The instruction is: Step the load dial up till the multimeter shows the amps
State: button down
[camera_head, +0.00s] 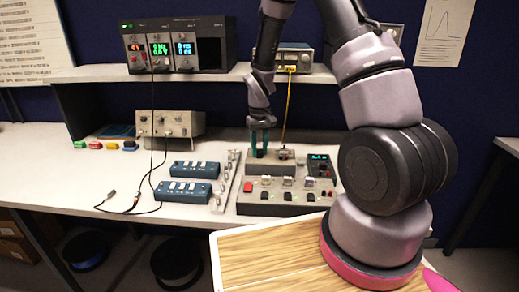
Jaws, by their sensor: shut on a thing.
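My gripper (259,152), with teal fingers, points down at the raised back block of the grey console (250,209) on the bench. Its fingers are closed around what appears to be the load dial, which is mostly hidden between them. The multimeter (321,166) is a dark unit at the console's right, with a small teal-lit display. Its digits are too small to read.
Several switches and a red button (249,187) line the console's front. A yellow cable (288,100) hangs from a shelf instrument (294,57) close to my gripper. Two blue boxes (183,191) lie to the left.

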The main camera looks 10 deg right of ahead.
aim_at(260, 150)
jog(key=m, duration=0.4)
jog(key=shift+m, duration=0.4)
dwell(0.4)
jog(key=c, duration=0.5)
grip_release()
jog(key=shift+c, duration=0.2)
jog(key=shift+r, duration=0.1)
notch_tip(260, 150, up, 11)
jog(key=shift+f, duration=0.2)
jog(key=shift+r, duration=0.1)
